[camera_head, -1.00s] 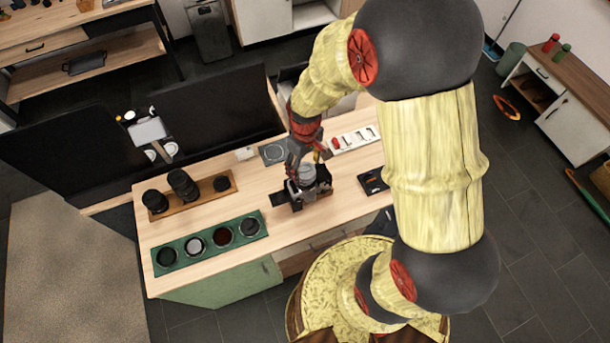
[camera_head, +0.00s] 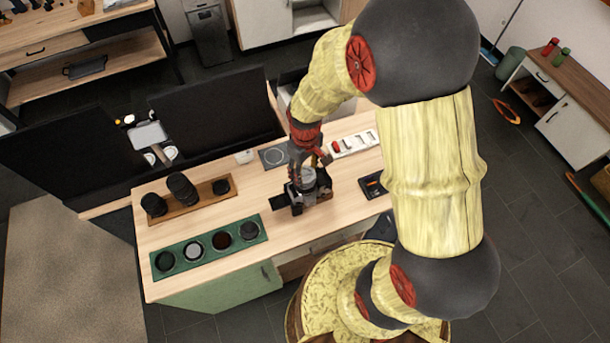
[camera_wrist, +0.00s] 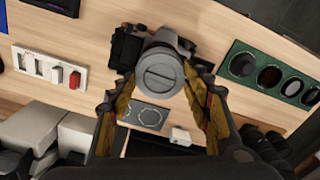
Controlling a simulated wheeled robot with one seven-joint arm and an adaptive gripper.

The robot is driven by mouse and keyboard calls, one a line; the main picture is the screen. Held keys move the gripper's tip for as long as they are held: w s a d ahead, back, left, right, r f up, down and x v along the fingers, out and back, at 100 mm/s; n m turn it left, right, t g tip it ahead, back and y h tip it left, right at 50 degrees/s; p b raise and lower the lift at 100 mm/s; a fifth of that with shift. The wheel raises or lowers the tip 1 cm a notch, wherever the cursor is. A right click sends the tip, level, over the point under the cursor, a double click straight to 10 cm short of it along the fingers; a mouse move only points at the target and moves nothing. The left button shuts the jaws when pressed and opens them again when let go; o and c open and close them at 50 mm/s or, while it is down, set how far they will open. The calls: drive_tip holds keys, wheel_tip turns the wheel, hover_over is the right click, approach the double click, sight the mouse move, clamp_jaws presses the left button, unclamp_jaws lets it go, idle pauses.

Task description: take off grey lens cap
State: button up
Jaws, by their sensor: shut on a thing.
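A black camera (camera_wrist: 127,48) stands on the wooden table with its lens pointing up, and it also shows in the head view (camera_head: 297,198). The round grey lens cap (camera_wrist: 160,76), with a line across its face, sits at the front of the lens. My gripper (camera_wrist: 162,84) has one finger on each side of the cap and is shut on it. In the head view my gripper (camera_head: 308,168) is over the camera and partly hides the cap. Whether the cap is still seated on the lens cannot be told.
A green tray (camera_head: 209,247) with several round lens parts lies at the left front. A wooden tray (camera_head: 205,194) with black lenses stands behind it. A white strip with switches (camera_head: 352,143) and a dark pad (camera_head: 372,186) lie to the right. Black panels (camera_head: 215,120) stand behind the table.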

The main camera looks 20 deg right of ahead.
sight(305, 174)
drive_tip(key=shift+c, duration=1.4)
drive_tip(key=shift+r+p, duration=0.5)
drive_tip(key=shift+r, duration=0.2)
drive_tip(key=shift+r+p, duration=1.7)
drive_tip(key=shift+r, duration=0.75)
